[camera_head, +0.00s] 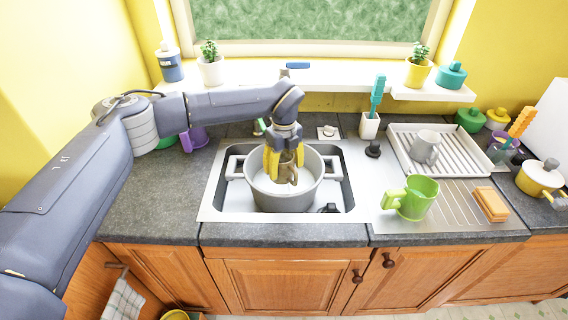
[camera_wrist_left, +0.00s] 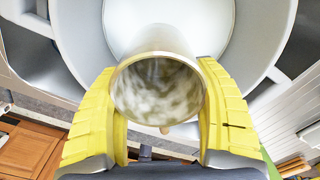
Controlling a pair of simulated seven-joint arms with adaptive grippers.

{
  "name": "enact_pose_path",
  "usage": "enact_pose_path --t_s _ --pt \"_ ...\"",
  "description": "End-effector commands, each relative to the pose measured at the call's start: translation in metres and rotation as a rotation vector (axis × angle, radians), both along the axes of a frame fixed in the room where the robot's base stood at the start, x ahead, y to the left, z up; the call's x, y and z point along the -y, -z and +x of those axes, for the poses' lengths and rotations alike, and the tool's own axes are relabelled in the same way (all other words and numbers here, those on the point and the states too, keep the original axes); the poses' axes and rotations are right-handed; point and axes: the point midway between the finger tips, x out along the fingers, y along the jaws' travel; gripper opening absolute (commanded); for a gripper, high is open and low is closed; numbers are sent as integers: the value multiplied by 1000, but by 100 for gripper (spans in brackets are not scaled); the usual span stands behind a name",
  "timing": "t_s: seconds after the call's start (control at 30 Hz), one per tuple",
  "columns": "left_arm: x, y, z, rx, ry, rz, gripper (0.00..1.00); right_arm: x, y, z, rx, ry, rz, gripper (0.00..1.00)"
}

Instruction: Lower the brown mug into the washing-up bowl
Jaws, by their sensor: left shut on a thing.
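The brown mug (camera_head: 288,172) is between the yellow fingers of my left gripper (camera_head: 284,165), which is shut on it. In the left wrist view the fingers (camera_wrist_left: 158,115) press on both sides of the mug (camera_wrist_left: 157,90), and I look into its open mouth. The mug's handle points right in the head view. The grey washing-up bowl (camera_head: 286,201) stands in the sink, with a handle on each side. The mug is over the bowl's opening, within its rim; I cannot tell whether it touches the bottom. The bowl (camera_wrist_left: 90,50) surrounds the mug in the wrist view. My right gripper is not in view.
A green mug (camera_head: 418,197) and an orange sponge (camera_head: 491,204) stand on the drainer right of the sink (camera_head: 212,196). A grey mug (camera_head: 425,147) sits in the white rack (camera_head: 466,170). A white holder (camera_head: 369,125) with a teal brush stands behind. The left counter front is clear.

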Motion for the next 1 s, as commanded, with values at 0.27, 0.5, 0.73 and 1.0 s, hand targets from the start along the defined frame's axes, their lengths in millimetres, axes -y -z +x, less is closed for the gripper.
enact_pose_path --t_s 0.27,0.5,0.73,1.0 --pt "0 12 0 -1 -1 1 25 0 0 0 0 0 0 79" --pt "0 22 0 0 -1 0 25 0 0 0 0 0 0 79" --pt "0 31 0 -1 -1 1 25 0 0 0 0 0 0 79" --pt "0 43 0 0 0 0 25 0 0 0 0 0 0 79"
